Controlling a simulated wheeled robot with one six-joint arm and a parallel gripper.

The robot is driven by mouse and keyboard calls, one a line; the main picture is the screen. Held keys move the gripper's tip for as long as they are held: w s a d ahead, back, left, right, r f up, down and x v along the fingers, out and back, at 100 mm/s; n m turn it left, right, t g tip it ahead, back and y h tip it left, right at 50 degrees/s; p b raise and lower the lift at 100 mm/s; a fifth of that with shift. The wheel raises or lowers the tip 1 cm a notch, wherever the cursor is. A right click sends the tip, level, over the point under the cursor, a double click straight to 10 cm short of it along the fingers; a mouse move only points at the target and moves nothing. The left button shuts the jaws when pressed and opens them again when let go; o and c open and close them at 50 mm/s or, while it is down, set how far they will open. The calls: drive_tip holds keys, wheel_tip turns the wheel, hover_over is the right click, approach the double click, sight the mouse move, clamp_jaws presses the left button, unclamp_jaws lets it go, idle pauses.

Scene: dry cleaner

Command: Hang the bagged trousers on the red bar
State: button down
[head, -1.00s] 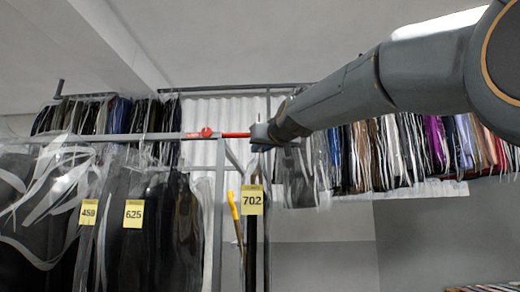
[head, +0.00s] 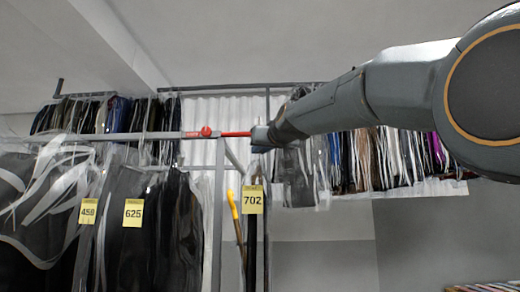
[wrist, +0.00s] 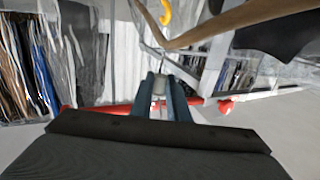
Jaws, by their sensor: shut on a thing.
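The red bar (head: 236,134) is a short red length at the end of a grey rail in the head view. It also crosses behind my fingers in the wrist view (wrist: 95,109). My gripper (head: 261,136) is at the bar's right end. In the wrist view my gripper (wrist: 161,86) is shut on a thin hanger hook. A brown hanger (wrist: 240,24) with dark trousers (wrist: 280,36) shows beyond it. A yellow tag marked 702 (head: 252,199) hangs below my gripper, with a narrow dark strip under it. Whether the hook touches the bar is unclear.
Bagged garments with tags 459 (head: 88,211) and 625 (head: 133,213) fill the rail left of the bar. A red knob (head: 206,132) sits on it. A yellow-handled pole (head: 233,205) stands beside the 702 tag. More garments (head: 370,160) hang behind my arm.

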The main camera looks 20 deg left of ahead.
drive_tip(key=shift+w+a+r+p, duration=0.1)
drive_tip(key=shift+w+a+p, duration=0.1)
drive_tip(key=shift+w, duration=0.6)
drive_tip(key=shift+w+a+r+p, duration=0.1)
drive_tip(key=shift+w+a, duration=0.05)
drive_tip(key=shift+w, duration=0.65)
drive_tip(key=shift+f, duration=0.2)
drive_tip(key=shift+f+b, duration=1.45)
drive_tip(key=shift+b, duration=0.2)
drive_tip(key=shift+f+b, duration=0.25)
drive_tip(key=shift+b, duration=0.05)
drive_tip(key=c, duration=1.6)
unclamp_jaws()
drive_tip(key=shift+f, duration=0.1)
